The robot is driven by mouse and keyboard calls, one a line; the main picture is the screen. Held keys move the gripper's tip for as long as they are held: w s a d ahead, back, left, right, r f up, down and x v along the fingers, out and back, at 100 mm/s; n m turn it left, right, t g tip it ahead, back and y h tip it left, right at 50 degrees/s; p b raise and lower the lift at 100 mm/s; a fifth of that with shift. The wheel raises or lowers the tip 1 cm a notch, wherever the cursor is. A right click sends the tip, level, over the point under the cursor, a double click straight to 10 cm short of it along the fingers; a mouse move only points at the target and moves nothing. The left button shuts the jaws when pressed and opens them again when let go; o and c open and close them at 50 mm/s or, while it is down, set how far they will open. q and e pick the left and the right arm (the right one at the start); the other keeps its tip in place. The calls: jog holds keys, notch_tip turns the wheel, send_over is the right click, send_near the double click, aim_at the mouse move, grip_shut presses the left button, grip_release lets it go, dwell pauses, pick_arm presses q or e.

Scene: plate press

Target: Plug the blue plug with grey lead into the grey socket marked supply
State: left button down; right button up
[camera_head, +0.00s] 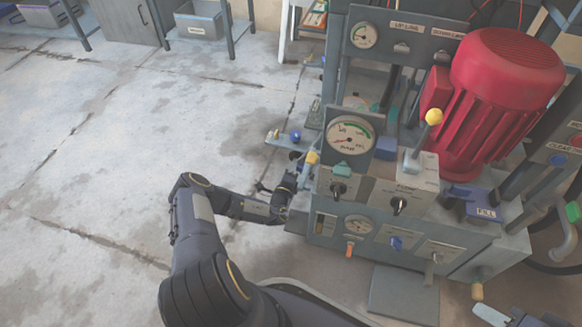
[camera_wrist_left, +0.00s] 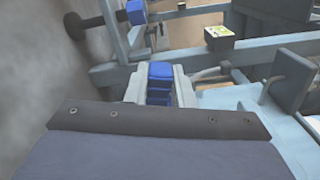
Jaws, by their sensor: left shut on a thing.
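My left gripper (camera_head: 291,183) is at the left side of the press machine, low beside its front panel. In the left wrist view its two pale fingers (camera_wrist_left: 160,90) are shut on a ribbed blue piece, which looks like the blue plug (camera_wrist_left: 159,72). The plug's far end and its grey lead are hidden or cannot be made out. I cannot pick out the grey socket marked supply in either view. My right gripper does not show clearly in either view.
The machine has a round gauge (camera_head: 351,136), a red motor (camera_head: 505,75) and a lever with a yellow knob (camera_head: 433,117). The wrist view shows a blue-grey bar, a small box with a yellow-green label (camera_wrist_left: 219,38) and a blue knob (camera_wrist_left: 135,12). The concrete floor (camera_head: 110,150) at left is clear.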

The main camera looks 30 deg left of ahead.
pick_arm(q)
jog(key=shift+w+d+f, duration=0.1)
jog(key=shift+d+f, duration=0.05)
jog(key=shift+d, duration=0.4)
jog(key=shift+w+d, duration=0.1)
jog(key=shift+d, duration=0.2)
jog(key=shift+d+f, duration=0.1)
jog(key=shift+d, duration=0.05)
jog(key=c, duration=1.2)
grip_release()
jog(key=shift+o, duration=0.2)
jog(key=p+v, duration=0.3)
jog(key=v, duration=0.4)
jog(key=shift+s, duration=0.35)
jog(key=shift+d, duration=0.1)
